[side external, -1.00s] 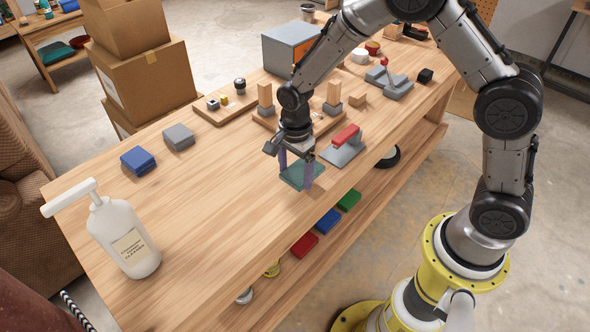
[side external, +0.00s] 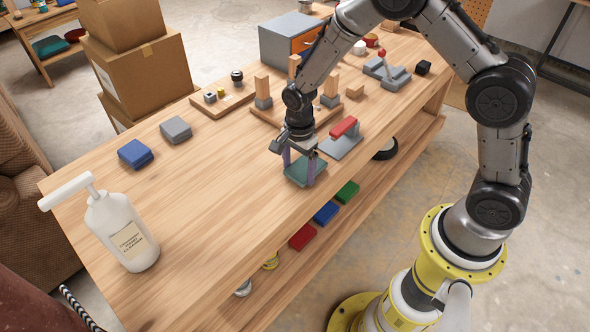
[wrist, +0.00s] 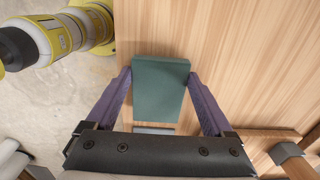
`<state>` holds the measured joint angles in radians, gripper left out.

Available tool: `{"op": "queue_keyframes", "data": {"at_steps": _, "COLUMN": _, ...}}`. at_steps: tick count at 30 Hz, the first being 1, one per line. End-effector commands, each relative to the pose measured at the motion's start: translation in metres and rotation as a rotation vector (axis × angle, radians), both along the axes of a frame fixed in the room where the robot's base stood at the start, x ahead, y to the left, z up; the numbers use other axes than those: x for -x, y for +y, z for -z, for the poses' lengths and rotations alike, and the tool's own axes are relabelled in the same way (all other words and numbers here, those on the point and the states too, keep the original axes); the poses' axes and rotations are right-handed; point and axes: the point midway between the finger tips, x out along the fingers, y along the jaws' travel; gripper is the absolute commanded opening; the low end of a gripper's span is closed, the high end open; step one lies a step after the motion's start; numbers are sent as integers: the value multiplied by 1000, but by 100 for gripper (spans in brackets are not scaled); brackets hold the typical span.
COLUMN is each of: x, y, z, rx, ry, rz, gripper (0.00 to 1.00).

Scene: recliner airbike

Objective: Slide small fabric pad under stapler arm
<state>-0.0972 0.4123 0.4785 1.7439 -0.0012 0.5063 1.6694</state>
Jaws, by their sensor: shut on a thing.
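My gripper (side external: 299,168) is shut on a small teal fabric pad (side external: 305,172), with its purple fingers on two opposite sides. The pad is level, at or just above the table; I cannot tell if it touches. In the wrist view the pad (wrist: 161,88) sits between the fingertips of my gripper (wrist: 159,77). The stapler (side external: 343,127) has a red arm raised over a flat grey base (side external: 341,148). It stands just right of and behind the pad, apart from it. A grey edge (wrist: 153,129) below the pad in the wrist view is mostly hidden by my gripper.
A wooden tray (side external: 268,117) with upright blocks lies behind my gripper. Blue (side external: 135,153) and grey (side external: 175,129) pads lie to the left. The wooden table (side external: 215,195) is clear between bottle and gripper.

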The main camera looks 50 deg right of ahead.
Motion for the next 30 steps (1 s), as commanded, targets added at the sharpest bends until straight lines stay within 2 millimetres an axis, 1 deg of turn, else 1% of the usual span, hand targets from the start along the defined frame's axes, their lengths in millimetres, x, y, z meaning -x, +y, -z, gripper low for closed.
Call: {"op": "queue_keyframes", "data": {"at_steps": 30, "x": 0, "y": -56, "z": 0, "rx": 0, "ry": -1, "rz": 1, "gripper": 29}}
